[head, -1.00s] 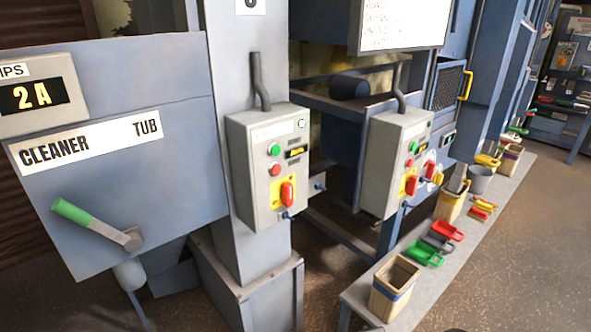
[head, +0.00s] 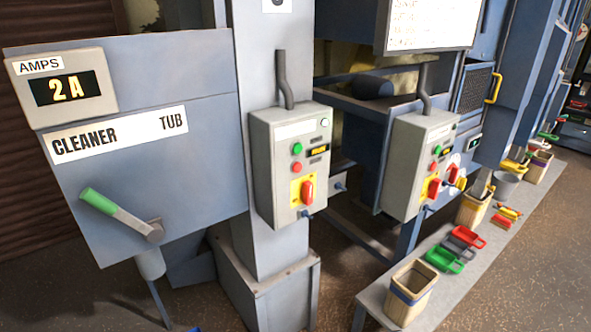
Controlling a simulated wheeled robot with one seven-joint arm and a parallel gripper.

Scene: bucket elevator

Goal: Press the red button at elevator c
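A grey control box (head: 284,170) is mounted on a column in the middle of the head view. Its front has a red button (head: 297,166) below a green button (head: 297,148), with a red rotary switch (head: 307,190) on a yellow plate further down. A second similar box (head: 416,165) stands to its right, with a smaller-looking red button (head: 433,166). A sign (head: 277,4) above the first box is cut off at the top edge, so I cannot read its letter for certain. My gripper is not in view.
A grey cabinet (head: 205,90) labelled "CLEANER TUB" with a green-handled lever (head: 120,213) stands at left. A low bench (head: 440,312) at right bears bins and colored scoops. Brown floor (head: 540,260) is open at far right.

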